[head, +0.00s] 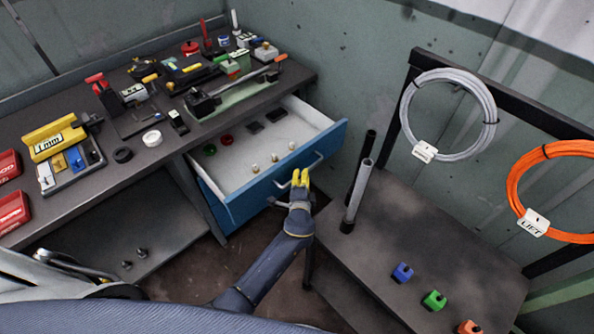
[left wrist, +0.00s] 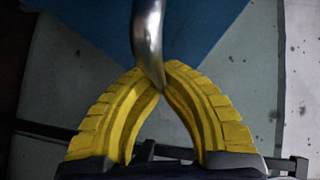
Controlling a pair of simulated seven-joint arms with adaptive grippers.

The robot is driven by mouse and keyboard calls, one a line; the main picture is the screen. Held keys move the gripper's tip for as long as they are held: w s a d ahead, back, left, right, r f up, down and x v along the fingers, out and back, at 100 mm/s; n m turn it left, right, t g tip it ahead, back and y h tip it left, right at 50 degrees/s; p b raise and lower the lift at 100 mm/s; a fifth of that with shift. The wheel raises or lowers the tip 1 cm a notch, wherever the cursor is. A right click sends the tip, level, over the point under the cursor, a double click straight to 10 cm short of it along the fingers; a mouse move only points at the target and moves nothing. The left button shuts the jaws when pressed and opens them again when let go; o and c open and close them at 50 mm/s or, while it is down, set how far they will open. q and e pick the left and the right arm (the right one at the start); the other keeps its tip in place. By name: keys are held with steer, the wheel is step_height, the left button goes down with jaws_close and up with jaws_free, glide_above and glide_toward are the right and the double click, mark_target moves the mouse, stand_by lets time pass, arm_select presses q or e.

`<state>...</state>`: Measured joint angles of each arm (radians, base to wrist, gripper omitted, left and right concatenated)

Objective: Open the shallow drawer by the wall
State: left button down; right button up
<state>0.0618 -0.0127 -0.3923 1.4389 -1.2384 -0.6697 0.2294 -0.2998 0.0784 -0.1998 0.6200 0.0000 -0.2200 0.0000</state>
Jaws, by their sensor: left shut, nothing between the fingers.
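The shallow drawer (head: 265,196) under the workbench is pulled out, with its blue front towards me and its pale inside showing. A metal bar handle (head: 314,161) is on its front and also shows in the left wrist view (left wrist: 147,40). My left gripper (head: 301,176) is at this handle, its yellow fingers against the blue front in the picture. In the left wrist view the left gripper (left wrist: 164,76) is shut, its tips meeting, and the handle bar runs down to the tips. I cannot tell whether they touch it. My right gripper is not in view.
Inside the drawer lie a green disc (head: 209,150), a red disc (head: 226,140) and small knobs. The workbench (head: 75,205) carries tools. To the right stands a dark table (head: 400,235) with an upright grey tube (head: 356,195) close to my arm.

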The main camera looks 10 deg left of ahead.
arm_select(q)
steer(key=c, duration=2.1)
jaws_free()
steer(key=shift+a+f, duration=0.1)
steer(key=shift+a, duration=0.1)
steer(key=o, duration=1.6)
steer(key=r, duration=0.9)
steer(key=shift+w, duration=0.3)
steer(key=shift+s+r, duration=0.15)
steer(key=shift+r, duration=0.35)
steer(key=c, duration=0.9)
steer(key=shift+r, duration=0.15)
steer(key=shift+c, duration=0.3)
steer(key=shift+o, duration=0.3)
